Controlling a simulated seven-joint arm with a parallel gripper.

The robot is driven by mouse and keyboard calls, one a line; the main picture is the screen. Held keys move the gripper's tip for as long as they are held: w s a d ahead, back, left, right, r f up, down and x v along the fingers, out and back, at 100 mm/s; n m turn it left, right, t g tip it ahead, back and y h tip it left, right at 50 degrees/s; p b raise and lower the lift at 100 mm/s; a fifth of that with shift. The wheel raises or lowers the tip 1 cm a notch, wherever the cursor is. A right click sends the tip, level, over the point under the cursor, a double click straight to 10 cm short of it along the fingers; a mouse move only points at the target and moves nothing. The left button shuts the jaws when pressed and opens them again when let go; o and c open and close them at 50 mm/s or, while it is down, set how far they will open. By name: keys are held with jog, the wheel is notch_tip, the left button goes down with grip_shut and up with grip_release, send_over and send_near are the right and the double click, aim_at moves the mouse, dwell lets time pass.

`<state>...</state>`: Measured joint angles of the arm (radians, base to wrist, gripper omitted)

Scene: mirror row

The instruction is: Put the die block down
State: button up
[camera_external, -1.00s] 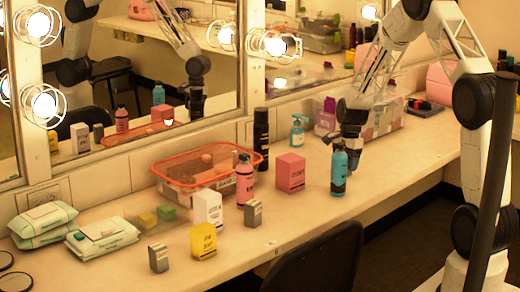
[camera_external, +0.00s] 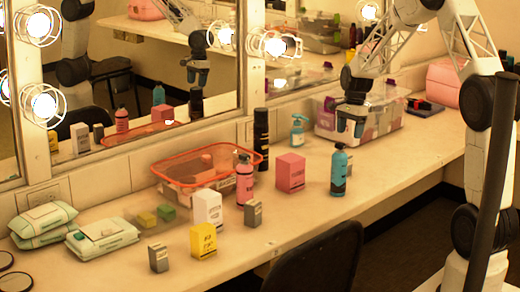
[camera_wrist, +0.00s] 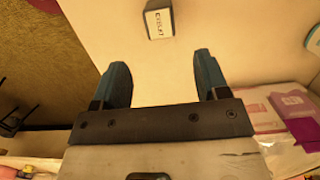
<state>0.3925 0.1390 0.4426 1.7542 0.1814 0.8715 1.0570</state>
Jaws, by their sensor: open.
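My gripper (camera_external: 350,134) hangs above the right part of the counter, beyond and above the blue bottle (camera_external: 339,172). In the wrist view its two fingers (camera_wrist: 162,78) are apart, with only bare counter between them. A small grey box with a pale label (camera_wrist: 158,20) stands on the counter ahead of the fingers, apart from them. In the external view a grey box (camera_external: 348,166) shows partly behind the blue bottle, looking like the same one. I cannot tell for sure that it is the die block.
A clear bin (camera_external: 385,122) stands behind the gripper against the wall. A pink box (camera_external: 290,172), pink bottle (camera_external: 244,180) and tall black can (camera_external: 261,140) stand to the left, near an orange-rimmed basket (camera_external: 170,180). The counter's front edge is close.

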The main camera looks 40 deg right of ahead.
jog(key=shift+r, duration=0.1)
dwell(0.6)
jog(key=s+a+r+n+t+h, duration=0.1)
jog(key=s+a+r+n, duration=0.8)
jog(key=s+a+r, duration=0.8)
jog(key=s+a+r+n, duration=0.1)
jog(key=s+a+n, duration=0.3)
jog(key=s, duration=0.7)
jog(key=s+a+r+n+t+h, duration=0.1)
jog(key=s+a+n, duration=0.3)
jog(key=s, duration=0.8)
jog(key=shift+s+a+r+n+t, duration=0.25)
jog(key=shift+a+n+t, duration=0.05)
jog(key=shift+a+n, duration=0.15)
jog(key=shift+o, duration=0.4)
jog(key=shift+w, duration=0.15)
